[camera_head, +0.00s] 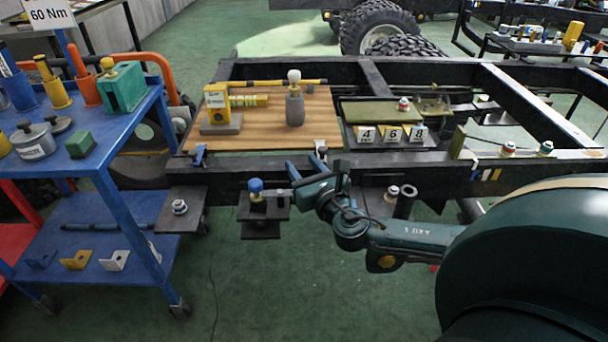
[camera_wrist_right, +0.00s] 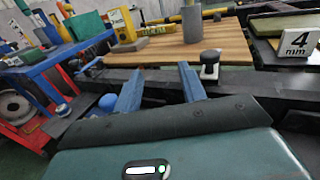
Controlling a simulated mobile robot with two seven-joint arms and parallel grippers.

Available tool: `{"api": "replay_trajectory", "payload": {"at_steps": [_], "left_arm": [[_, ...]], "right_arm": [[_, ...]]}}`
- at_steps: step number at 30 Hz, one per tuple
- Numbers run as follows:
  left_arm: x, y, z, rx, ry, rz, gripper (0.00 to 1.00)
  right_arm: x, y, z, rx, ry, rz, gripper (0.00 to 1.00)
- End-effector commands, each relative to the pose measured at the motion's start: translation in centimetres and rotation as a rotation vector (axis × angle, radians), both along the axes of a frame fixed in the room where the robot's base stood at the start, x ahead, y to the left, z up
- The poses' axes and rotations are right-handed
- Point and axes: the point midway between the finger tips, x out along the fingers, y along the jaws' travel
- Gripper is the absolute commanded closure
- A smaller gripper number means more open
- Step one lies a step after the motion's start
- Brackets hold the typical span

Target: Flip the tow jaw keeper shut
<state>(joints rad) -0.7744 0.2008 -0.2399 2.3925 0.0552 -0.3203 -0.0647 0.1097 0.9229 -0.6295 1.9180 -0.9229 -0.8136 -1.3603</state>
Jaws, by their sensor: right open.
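The tow jaw appears to be the dark bracket (camera_head: 262,222) hung on the near side of the chassis rail. A blue ball knob (camera_head: 256,186) on a brass-coloured stem stands above its plate; a blue knob also shows left of my fingers in the right wrist view (camera_wrist_right: 108,102). I cannot clearly make out the keeper. A dark bar runs between the knob and my gripper, but I cannot tell what it belongs to. My right gripper (camera_head: 312,172) is right of the knob, fingers apart in the right wrist view (camera_wrist_right: 160,85) with nothing seen between them. My left gripper is not in view.
The chassis rail (camera_head: 400,172) runs close behind my gripper. A wooden board (camera_head: 262,132) on it carries a yellow device, a grey cylinder and a torque wrench. Numbered blocks (camera_head: 391,135) stand right. A blue trolley (camera_head: 125,130) stands left. Floor in front is clear.

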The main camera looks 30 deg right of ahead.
Motion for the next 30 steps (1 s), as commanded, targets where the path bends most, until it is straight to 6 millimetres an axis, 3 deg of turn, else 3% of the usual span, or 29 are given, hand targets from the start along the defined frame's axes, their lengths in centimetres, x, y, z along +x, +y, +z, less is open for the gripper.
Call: {"api": "replay_trajectory", "payload": {"at_steps": [1, 3, 10, 27, 30], "left_arm": [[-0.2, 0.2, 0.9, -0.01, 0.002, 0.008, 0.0], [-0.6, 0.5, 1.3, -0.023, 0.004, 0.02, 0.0], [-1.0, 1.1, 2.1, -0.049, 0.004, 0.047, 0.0], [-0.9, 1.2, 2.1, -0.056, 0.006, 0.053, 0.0], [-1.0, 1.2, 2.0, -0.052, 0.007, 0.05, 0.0]], "right_arm": [[0.0, 0.0, 1.6, 0.0, -0.002, 0.001, 0.59], [0.0, 0.0, 2.8, -0.001, -0.002, 0.0, 0.59], [0.0, 0.0, 5.2, -0.001, -0.001, 0.001, 0.59], [0.0, 0.0, 5.3, 0.0, 0.001, 0.0, 0.59], [-0.4, 0.7, 4.4, 0.053, 0.018, 0.011, 0.59]]}}
